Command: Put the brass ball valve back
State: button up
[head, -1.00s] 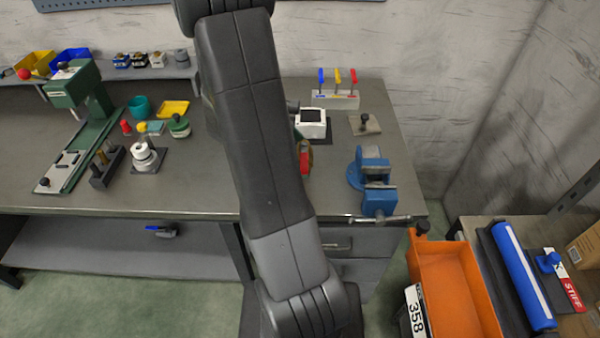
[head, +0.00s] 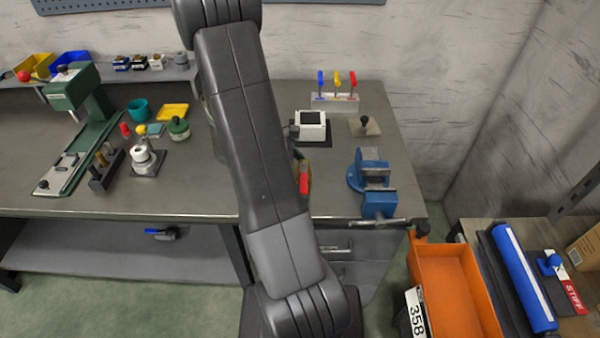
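A small fitting with a blue lever (head: 162,233) lies on the shelf below the bench; its body looks dark grey and too small to tell if it is brass. A red and brownish object (head: 304,181) shows on the bench side just right of my arm, mostly hidden behind it; I cannot tell what it is or whether it is held. My arm reaches up across the middle of the head view. My gripper is hidden behind the arm.
The bench (head: 210,190) holds a green press (head: 74,92), a white box with a dark screen (head: 311,127), a blue vise (head: 372,180) and a rack of coloured handles (head: 335,101). An orange bin (head: 452,290) stands at the lower right. The bench's front middle is clear.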

jog(key=shift+r, duration=0.15)
jog(key=shift+a+r, duration=0.1)
jog(key=shift+r, duration=0.1)
jog(key=v, duration=1.1)
jog(key=shift+a+r, duration=0.25)
jog(key=x, duration=1.2)
jog(key=shift+f, duration=0.3)
jog(key=shift+r, duration=0.3)
